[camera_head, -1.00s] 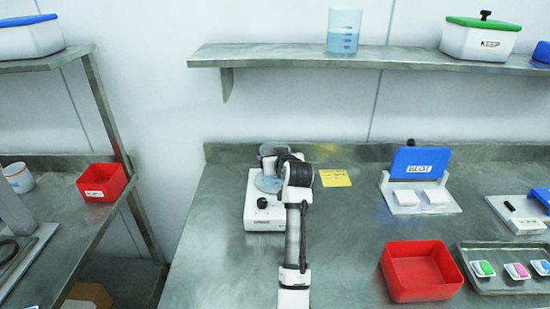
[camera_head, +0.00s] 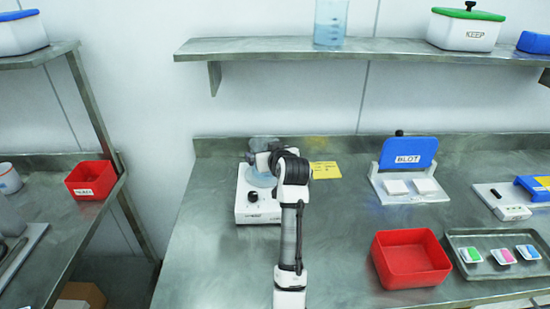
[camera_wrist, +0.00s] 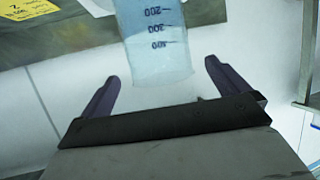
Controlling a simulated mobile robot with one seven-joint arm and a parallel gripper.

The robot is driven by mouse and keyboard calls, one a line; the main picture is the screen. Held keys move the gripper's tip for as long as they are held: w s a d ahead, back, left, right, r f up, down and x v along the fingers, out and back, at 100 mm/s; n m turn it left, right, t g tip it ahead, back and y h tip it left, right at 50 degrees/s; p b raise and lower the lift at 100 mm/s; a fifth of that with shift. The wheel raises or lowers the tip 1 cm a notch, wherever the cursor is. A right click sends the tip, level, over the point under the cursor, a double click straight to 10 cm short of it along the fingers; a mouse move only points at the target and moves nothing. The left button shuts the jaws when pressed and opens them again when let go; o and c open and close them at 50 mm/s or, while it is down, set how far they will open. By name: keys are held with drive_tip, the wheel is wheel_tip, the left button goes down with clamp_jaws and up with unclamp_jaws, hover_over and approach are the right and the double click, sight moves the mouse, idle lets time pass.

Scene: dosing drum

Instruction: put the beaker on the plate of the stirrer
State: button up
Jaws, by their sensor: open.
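The stirrer (camera_head: 246,210) is a white box with a dark knob, standing on the bench at the left. A clear beaker with pale blue contents (camera_head: 262,178) shows over its plate, partly hidden by my arm. In the wrist view, the beaker (camera_wrist: 155,40), with its printed scale, appears upside down just ahead of my gripper (camera_wrist: 167,82). The fingers are open, one to each side of the beaker's near end, with a gap visible. Whether the beaker's base rests on the plate cannot be seen.
Another beaker (camera_head: 330,22) stands on the wall shelf (camera_head: 270,50), beside a green-lidded KEEP box (camera_head: 465,30). A yellow note (camera_head: 325,170) lies right of the stirrer. A blue BLOT stand (camera_head: 408,155), red bin (camera_head: 410,260) and tray (camera_head: 470,280) occupy the right; bench between is clear.

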drive_tip(key=v, duration=0.8)
drive_tip(key=shift+w+a, duration=0.1)
drive_tip(key=shift+a, duration=0.05)
